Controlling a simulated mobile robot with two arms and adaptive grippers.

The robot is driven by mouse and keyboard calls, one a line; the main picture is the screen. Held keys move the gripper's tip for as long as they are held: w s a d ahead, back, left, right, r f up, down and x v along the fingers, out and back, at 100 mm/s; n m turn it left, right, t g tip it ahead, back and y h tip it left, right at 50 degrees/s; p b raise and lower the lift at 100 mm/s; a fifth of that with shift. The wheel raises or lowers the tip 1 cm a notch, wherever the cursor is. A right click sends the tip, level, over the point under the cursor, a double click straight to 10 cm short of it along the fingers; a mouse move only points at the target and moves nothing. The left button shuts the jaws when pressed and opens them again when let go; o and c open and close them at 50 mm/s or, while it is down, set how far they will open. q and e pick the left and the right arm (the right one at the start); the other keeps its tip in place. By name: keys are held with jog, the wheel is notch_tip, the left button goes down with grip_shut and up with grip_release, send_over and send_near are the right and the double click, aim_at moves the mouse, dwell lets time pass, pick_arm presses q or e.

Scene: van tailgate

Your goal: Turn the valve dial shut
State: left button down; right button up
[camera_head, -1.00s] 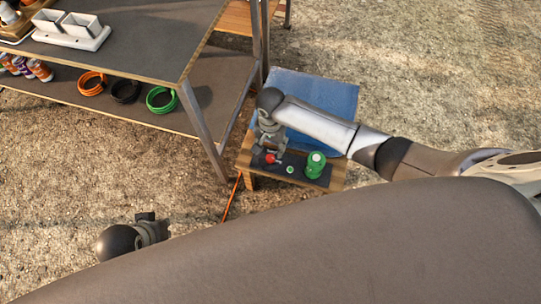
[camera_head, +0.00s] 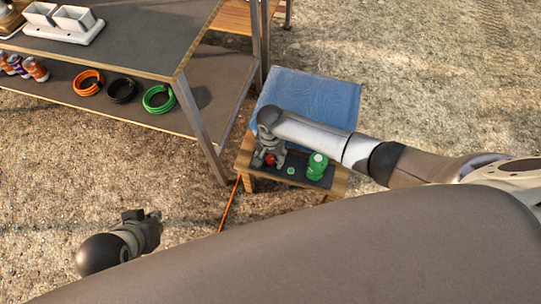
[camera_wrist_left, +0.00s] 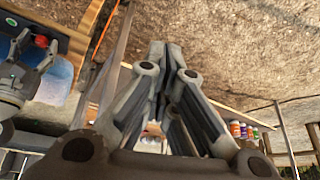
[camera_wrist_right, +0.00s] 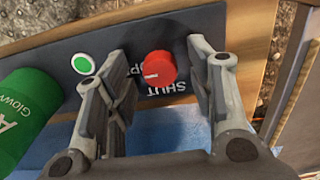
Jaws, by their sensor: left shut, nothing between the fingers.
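The valve dial is a round red knob (camera_wrist_right: 158,68) on a dark panel (camera_wrist_right: 165,30) with partly hidden lettering that includes "SHUT". In the head view the red dial (camera_head: 270,159) shows under my right gripper (camera_head: 269,157). In the right wrist view my right gripper (camera_wrist_right: 155,50) is open, with one finger on each side of the dial.
A green button with a white rim (camera_wrist_right: 83,64) and a green bottle (camera_wrist_right: 25,112) stand beside the dial. A blue cloth or sheet (camera_head: 318,95) covers the back of the small wooden table. A tall shelf (camera_head: 110,38) with coiled hoses stands left of it.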

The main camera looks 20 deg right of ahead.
jog(key=c, duration=1)
jog(key=shift+p, duration=0.35)
jog(key=shift+r+n+p, duration=0.1)
jog(key=shift+n+p, duration=0.7)
jog(key=shift+p, duration=0.35)
jog(key=shift+s+n+p, duration=0.1)
jog(key=shift+n+p, duration=0.8)
jog(key=shift+p, duration=0.1)
jog(key=n+p, duration=0.1)
jog(key=n, duration=0.3)
jog(key=shift+n+p, duration=0.3)
jog(key=shift+p, duration=0.1)
jog(key=shift+n, duration=0.9)
jog(key=n, duration=0.2)
jog(key=shift+n+p, duration=0.4)
jog(key=n, duration=0.2)
jog(key=shift+n, duration=1.7)
pick_arm(q)
jog(key=s+f+g, duration=0.2)
jog(key=s+f, duration=0.1)
jog(key=f, duration=1.4)
jog(key=shift+s+a+g, duration=0.15)
jog(key=shift+a+g, duration=0.15)
jog(key=shift+s+f, duration=0.1)
pick_arm(e)
jog(key=shift+n, duration=0.3)
